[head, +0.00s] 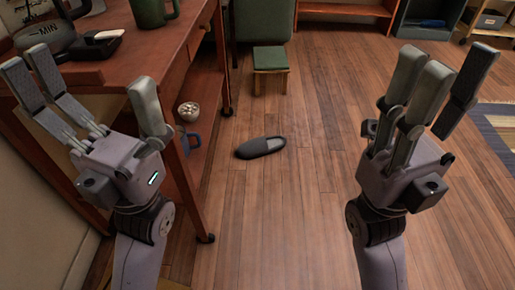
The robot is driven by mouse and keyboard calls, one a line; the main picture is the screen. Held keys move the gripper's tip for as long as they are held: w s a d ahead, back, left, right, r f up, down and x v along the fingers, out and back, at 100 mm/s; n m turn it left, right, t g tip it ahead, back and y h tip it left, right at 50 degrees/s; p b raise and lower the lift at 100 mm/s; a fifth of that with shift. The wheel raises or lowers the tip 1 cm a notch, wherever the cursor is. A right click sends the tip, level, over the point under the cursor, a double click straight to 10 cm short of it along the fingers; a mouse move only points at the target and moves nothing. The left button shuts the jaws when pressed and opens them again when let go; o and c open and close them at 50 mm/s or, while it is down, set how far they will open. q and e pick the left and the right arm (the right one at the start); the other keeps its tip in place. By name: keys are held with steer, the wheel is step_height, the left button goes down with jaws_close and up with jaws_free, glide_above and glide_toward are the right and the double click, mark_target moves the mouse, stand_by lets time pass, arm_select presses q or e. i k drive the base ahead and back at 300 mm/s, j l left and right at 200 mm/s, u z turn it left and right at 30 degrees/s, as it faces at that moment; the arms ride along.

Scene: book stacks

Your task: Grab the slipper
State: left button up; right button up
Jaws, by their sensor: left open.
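A dark grey slipper (250,149) lies flat on the wooden floor near the middle of the head view, its lighter opening towards the right. My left gripper (92,82) is raised at the left, open and empty, in front of the desk and well apart from the slipper. My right gripper (446,80) is raised at the right, its fingers apart with nothing between them, also away from the slipper. A small dark item (369,128) shows behind the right gripper; most of it is hidden, so I cannot tell what it is.
A reddish wooden desk (177,50) with a green mug (150,12) stands at the left. A small green-topped stool (270,58) stands behind the slipper. A patterned rug (496,122) lies at the right. The floor around and in front of the slipper is clear.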

mark_target(256, 147)
steer(key=i+l+u, duration=0.25)
steer(key=i+l, duration=0.35)
steer(key=i, duration=0.2)
steer(key=i+l+u, duration=0.25)
steer(key=i+l, duration=0.5)
steer(key=i+l+u, duration=0.2)
steer(key=i+l, duration=0.55)
steer(key=l, duration=0.15)
